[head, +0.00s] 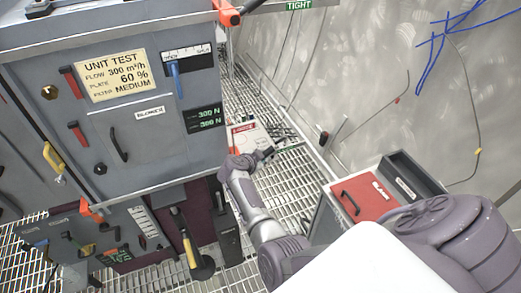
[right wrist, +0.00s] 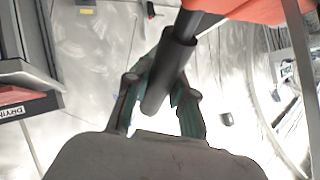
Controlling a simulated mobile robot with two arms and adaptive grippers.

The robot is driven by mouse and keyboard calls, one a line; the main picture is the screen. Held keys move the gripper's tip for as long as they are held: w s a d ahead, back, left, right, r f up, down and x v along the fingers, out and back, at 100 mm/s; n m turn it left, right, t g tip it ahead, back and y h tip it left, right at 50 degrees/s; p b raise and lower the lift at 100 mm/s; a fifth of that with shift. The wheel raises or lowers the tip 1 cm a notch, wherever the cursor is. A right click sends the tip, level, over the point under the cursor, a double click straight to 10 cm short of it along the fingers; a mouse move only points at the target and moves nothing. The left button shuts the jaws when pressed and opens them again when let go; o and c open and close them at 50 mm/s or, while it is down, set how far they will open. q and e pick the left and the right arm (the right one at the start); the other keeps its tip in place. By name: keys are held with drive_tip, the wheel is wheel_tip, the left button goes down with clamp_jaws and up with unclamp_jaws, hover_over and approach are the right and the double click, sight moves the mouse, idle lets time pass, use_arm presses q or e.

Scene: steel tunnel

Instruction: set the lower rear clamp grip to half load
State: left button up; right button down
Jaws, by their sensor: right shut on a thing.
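My right gripper (head: 238,160) is at the rear right edge of the grey test cabinet (head: 150,95), low down. In the right wrist view, my right gripper (right wrist: 157,92) is shut on a black cylindrical grip (right wrist: 170,68), one finger on each side. The grip hangs from a dark rod by an orange clamp body (right wrist: 262,9). In the head view the grip is mostly hidden by the gripper. An upper orange clamp (head: 228,12) shows at the cabinet's top corner. A display (head: 204,118) on the cabinet reads 300 N on both lines. My left gripper is not in view.
Another orange clamp (head: 88,209) is at the cabinet's lower front. A red-topped case (head: 363,199) stands at the right, with a grey bin (head: 412,178) beside it. Grating floor (head: 290,185) lies between case and cabinet. A white panel with a red label (head: 246,133) is behind my gripper.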

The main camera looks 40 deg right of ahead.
drive_tip(key=shift+w+d+r, duration=0.1)
drive_tip(key=shift+r, duration=0.05)
idle(0.3)
drive_tip(key=c, duration=0.9)
unclamp_jaws()
drive_tip(key=shift+c, duration=0.2)
wheel_tip(320, 180, up, 10)
drive_tip(key=shift+f, duration=0.1)
